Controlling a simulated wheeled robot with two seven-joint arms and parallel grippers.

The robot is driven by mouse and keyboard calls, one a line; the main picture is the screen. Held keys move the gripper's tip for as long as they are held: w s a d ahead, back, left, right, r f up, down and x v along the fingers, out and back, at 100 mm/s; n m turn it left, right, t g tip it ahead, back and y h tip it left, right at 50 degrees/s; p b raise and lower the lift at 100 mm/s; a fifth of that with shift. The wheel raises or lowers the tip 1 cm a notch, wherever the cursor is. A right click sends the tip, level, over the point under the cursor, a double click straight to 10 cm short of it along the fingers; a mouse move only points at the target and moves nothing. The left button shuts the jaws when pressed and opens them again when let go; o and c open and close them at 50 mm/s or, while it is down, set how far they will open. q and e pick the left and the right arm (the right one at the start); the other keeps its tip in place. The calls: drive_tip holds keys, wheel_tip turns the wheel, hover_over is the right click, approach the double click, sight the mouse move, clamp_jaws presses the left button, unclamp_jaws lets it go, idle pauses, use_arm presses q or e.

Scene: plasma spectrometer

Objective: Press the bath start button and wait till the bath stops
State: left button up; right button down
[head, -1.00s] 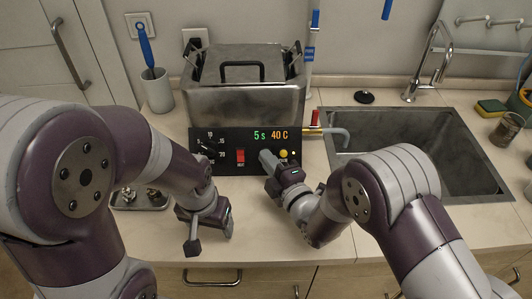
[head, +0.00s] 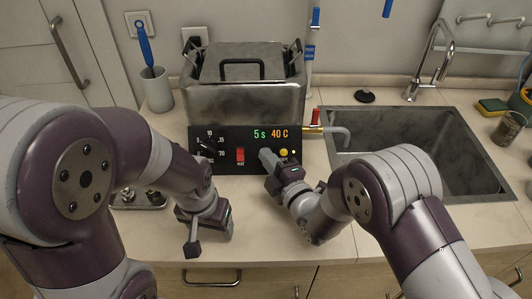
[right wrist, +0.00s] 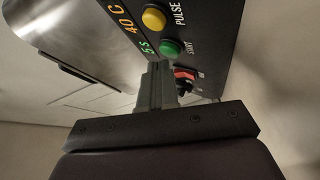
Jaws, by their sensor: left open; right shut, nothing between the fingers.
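The bath (head: 245,100) is a steel tank with a lid, with a black control panel (head: 215,136) on its front. The panel display (head: 270,134) reads 5 s and 40 C. The green start button (right wrist: 170,47) shows in the right wrist view, below the yellow pulse button (right wrist: 154,18); my gripper hides it in the head view. My right gripper (head: 265,157) is shut and empty, its tips (right wrist: 160,70) close to the start button. I cannot tell whether they touch it. My left gripper (head: 210,236) is open and empty above the counter's front edge.
A red switch (head: 240,155) and a dial (head: 208,146) are on the panel. A red-handled drain tap (head: 316,120) sticks out beside the bath towards the sink (head: 430,137). A cup with a blue brush (head: 157,90) stands left. Small metal items (head: 140,196) lie near my left arm.

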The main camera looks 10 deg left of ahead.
use_arm(q)
drive_tip(key=shift+f+b, duration=0.45)
use_arm(e)
drive_tip(key=shift+w+f, duration=0.25)
drive_tip(key=shift+w, duration=0.1)
use_arm(q)
drive_tip(key=shift+r, duration=0.1)
use_arm(e)
drive_tip(key=shift+r, duration=0.1)
idle(0.3)
use_arm(q)
drive_tip(key=shift+r+p, duration=0.35)
drive_tip(key=shift+p, duration=0.05)
use_arm(e)
drive_tip(key=shift+s+d+r, duration=0.1)
drive_tip(key=shift+s+r, duration=0.3)
drive_tip(key=shift+s, duration=0.25)
use_arm(q)
wheel_tip(320, 180, up, 2)
drive_tip(key=shift+p, duration=1)
drive_tip(key=shift+r+p, duration=0.35)
drive_tip(key=shift+p, duration=0.05)
use_arm(e)
drive_tip(key=s+r, duration=0.3)
drive_tip(key=s, duration=0.1)
drive_tip(key=shift+d, duration=0.35)
